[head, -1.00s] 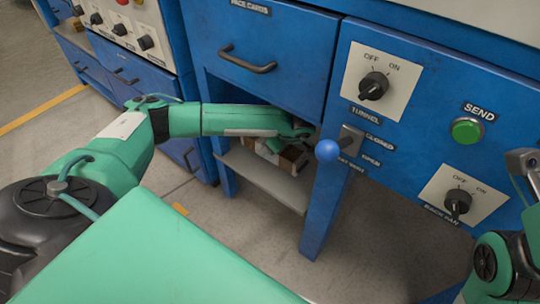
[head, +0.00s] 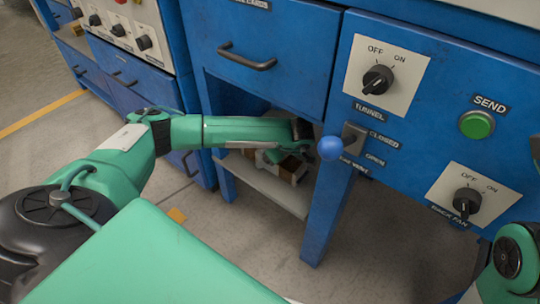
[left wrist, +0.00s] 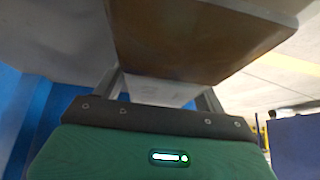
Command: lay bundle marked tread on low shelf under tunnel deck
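The bundle (head: 291,165), brown with a pale part, is at the low shelf (head: 262,188) under the blue deck. My left gripper (head: 284,152) reaches in under the drawer and hides part of it. In the left wrist view the brown wood of the bundle (left wrist: 200,42) fills the upper middle. The two grey fingers of my left gripper (left wrist: 161,90) meet its near sides, with a pale surface between them. The bundle's marking cannot be read. I cannot tell whether its underside touches the shelf. My right arm shows at the right edge, its fingers out of frame.
A blue leg (head: 328,205) stands right of the shelf opening. A lever with a blue ball (head: 330,148) sticks out close to my left gripper. The drawer (head: 258,50) is directly above. The tunnel knob (head: 377,79) and green send button (head: 477,124) are on the panel to the right.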

